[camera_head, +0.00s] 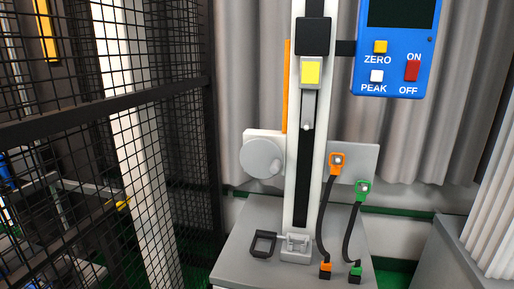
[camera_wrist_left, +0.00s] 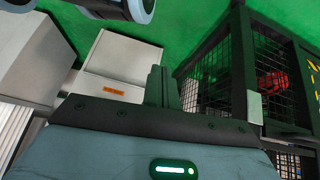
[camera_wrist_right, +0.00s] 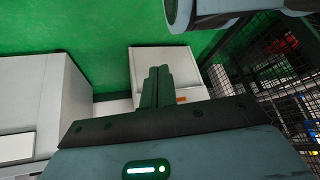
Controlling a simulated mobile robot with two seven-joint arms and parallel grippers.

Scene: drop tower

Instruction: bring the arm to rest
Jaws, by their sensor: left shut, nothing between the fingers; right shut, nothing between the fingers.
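My left gripper (camera_wrist_left: 161,87) shows in the left wrist view. Its fingers are together and empty, above a grey box-like base and the green floor. My right gripper (camera_wrist_right: 157,87) shows in the right wrist view, also shut and empty, with a light grey box behind its fingers. Neither gripper appears in the head view. The drop tower (camera_head: 303,150) stands upright in the middle of the head view, with a black carriage (camera_head: 313,37) and a yellow block (camera_head: 311,72) near its top. Neither gripper touches anything that I can see.
A black mesh cage (camera_head: 100,130) fills the left of the head view. A blue control box (camera_head: 397,45) is at upper right. Orange (camera_head: 337,163) and green (camera_head: 362,189) plugs with cables hang beside the tower. A grey plinth (camera_head: 240,235) carries the tower. Green floor (camera_wrist_right: 60,30) is open.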

